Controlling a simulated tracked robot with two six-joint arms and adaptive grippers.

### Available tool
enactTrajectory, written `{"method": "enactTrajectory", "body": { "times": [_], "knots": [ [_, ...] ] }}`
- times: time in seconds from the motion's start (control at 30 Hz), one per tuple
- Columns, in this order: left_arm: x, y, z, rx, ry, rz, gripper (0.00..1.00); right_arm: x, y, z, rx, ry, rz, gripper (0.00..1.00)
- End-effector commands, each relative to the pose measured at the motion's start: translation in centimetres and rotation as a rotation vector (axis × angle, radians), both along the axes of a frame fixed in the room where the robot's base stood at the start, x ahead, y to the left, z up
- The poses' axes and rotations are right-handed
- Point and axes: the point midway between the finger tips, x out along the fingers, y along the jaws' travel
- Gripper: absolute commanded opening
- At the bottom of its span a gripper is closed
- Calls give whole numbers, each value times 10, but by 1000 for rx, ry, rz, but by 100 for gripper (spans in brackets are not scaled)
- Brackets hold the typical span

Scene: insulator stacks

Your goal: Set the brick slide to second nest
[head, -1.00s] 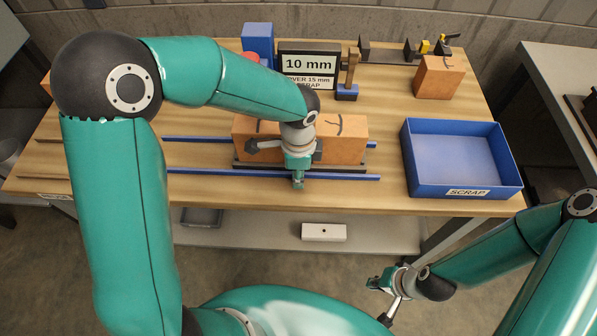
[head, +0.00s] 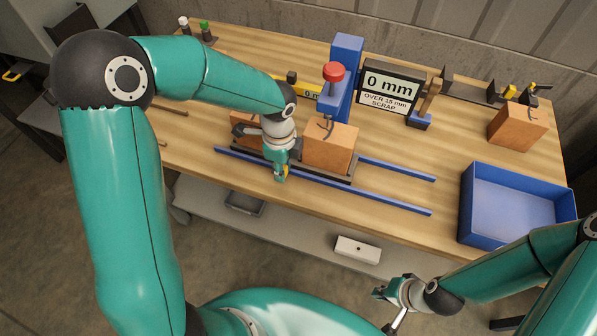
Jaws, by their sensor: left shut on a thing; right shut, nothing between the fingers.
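The brick slide (head: 338,180) is a dark, low carriage on two blue rails (head: 395,203). It carries two orange bricks side by side, the right brick (head: 331,148) and the left brick (head: 246,126), which my arm partly hides. Each nest's floor is hidden under its brick. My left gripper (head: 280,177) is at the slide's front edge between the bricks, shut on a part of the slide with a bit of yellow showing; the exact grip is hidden. My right gripper (head: 379,293) is shut and empty in front of the table, low at the right.
A blue column (head: 346,62) with a red knob (head: 333,72) stands behind the right brick. A display (head: 390,84) reads 0 mm. A blue scrap bin (head: 515,205) and a loose brick (head: 517,126) are at right. The right rail stretch is clear.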

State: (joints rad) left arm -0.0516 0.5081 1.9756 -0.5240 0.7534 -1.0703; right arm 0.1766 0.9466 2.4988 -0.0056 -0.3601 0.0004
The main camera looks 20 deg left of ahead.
Motion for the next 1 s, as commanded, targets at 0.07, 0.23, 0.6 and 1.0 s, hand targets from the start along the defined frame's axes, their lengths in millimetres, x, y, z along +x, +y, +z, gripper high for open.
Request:
{"method": "enactTrajectory", "body": {
  "times": [0.07,0.23,0.6,1.0],
  "knots": [
    [2,7,1,0,-8,-2,0,0,0,0,0,0,0,0],
    [3,14,1,1,-10,-5,0,0,0,1,0,0,0,0],
    [3,15,2,3,-11,-4,36,0,0,1,0,0,0,0],
    [2,13,1,1,-7,-5,50,0,0,1,0,0,0,0]
  ]
}}
